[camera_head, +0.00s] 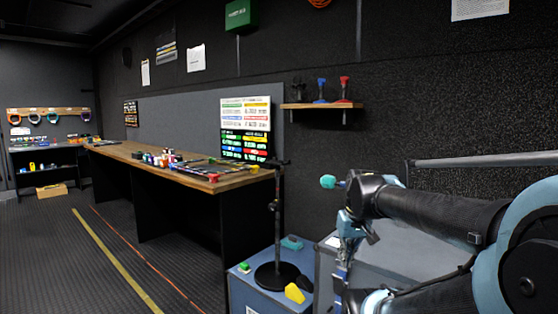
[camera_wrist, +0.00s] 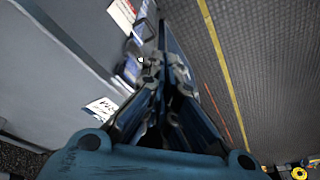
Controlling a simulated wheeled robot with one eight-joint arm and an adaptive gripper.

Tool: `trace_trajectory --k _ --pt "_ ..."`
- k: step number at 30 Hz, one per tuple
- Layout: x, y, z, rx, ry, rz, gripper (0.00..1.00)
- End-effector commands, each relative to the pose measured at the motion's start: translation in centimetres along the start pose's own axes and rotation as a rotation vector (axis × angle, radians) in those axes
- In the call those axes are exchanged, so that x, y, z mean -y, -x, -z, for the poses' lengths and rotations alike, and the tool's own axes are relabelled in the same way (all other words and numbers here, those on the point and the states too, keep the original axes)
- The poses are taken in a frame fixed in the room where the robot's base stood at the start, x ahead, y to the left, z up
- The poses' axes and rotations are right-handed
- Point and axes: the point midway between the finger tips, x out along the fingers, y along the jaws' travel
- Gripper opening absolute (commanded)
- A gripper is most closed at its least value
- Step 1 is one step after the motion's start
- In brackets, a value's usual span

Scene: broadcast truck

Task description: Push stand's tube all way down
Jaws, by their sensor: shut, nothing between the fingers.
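A black stand (camera_head: 278,235) stands upright on a blue case, on a round black base (camera_head: 270,275). Its thin tube (camera_head: 278,183) rises from a collar about midway up, with a short crosspiece at the top. My gripper (camera_head: 341,280) hangs down to the right of the stand, apart from it, partly cut off by the lower edge. In the wrist view my gripper's fingers (camera_wrist: 160,75) are together with nothing between them. I cannot make out the stand in the wrist view.
The blue case (camera_head: 250,291) also bears a yellow piece (camera_head: 294,293) and a teal piece (camera_head: 291,243). A long workbench (camera_head: 180,167) with small items runs along the wall behind. A shelf (camera_head: 320,105) hangs above. Open floor (camera_head: 115,255) lies to the left.

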Motion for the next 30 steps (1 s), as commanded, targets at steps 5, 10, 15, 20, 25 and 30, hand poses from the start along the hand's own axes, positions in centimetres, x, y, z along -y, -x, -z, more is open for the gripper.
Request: trace_trajectory --k 5,10,15,20,25,30 --pt "1.4 4.4 7.3 -0.048 0.101 0.065 0.00" --pt "2.7 8.0 14.1 -0.098 0.196 0.120 0.00" --pt "4.0 11.2 21.0 -0.154 0.286 0.171 0.00" --pt "5.2 13.8 27.5 -0.212 0.369 0.214 0.00" --pt "6.5 16.2 34.4 -0.277 0.453 0.254 0.00" --pt "7.7 18.1 41.1 -0.346 0.532 0.288 0.00"
